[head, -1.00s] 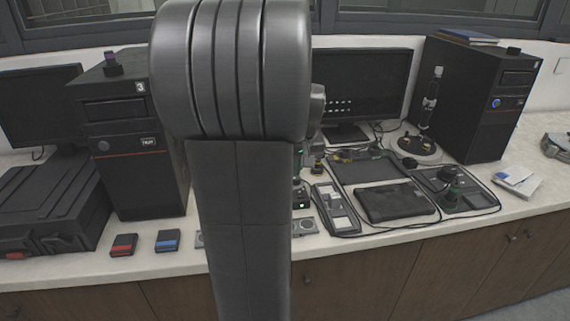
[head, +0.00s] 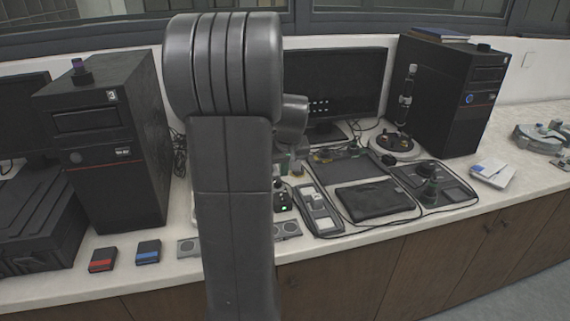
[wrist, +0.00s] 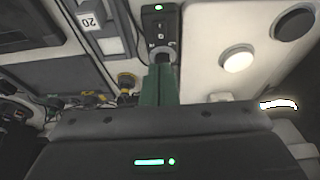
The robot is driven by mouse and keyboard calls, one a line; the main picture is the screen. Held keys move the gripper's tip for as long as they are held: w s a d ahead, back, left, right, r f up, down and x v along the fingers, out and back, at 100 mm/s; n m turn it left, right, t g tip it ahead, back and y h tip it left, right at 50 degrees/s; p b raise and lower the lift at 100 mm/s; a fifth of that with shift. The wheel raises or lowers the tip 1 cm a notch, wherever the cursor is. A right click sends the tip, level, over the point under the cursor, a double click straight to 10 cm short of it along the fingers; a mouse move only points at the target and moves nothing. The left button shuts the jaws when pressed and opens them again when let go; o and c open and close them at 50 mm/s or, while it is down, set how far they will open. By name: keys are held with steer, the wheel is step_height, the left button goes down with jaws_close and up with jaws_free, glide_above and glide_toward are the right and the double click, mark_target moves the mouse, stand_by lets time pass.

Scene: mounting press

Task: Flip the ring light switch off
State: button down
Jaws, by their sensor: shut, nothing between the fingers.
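A small black switch box (head: 281,197) with a green light stands on the bench just right of my arm in the head view. In the head view my arm largely hides the gripper. The ring light itself cannot be clearly made out.
A grey plate with round discs (head: 287,230) lies near the front edge; a disc (wrist: 237,59) shows close right of the fingers. A keypad panel (head: 318,211) and a dark pouch (head: 374,200) lie to the right. Red (head: 103,260) and blue (head: 148,252) boxes are left.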

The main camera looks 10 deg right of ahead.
mark_target(283, 197)
steer(key=x, duration=0.9)
steer(key=shift+s+f, duration=0.1)
steer(key=shift+s, duration=0.3)
steer(key=shift+w+f, duration=0.1)
steer(key=shift+f, duration=0.25)
steer(key=shift+r, duration=0.15)
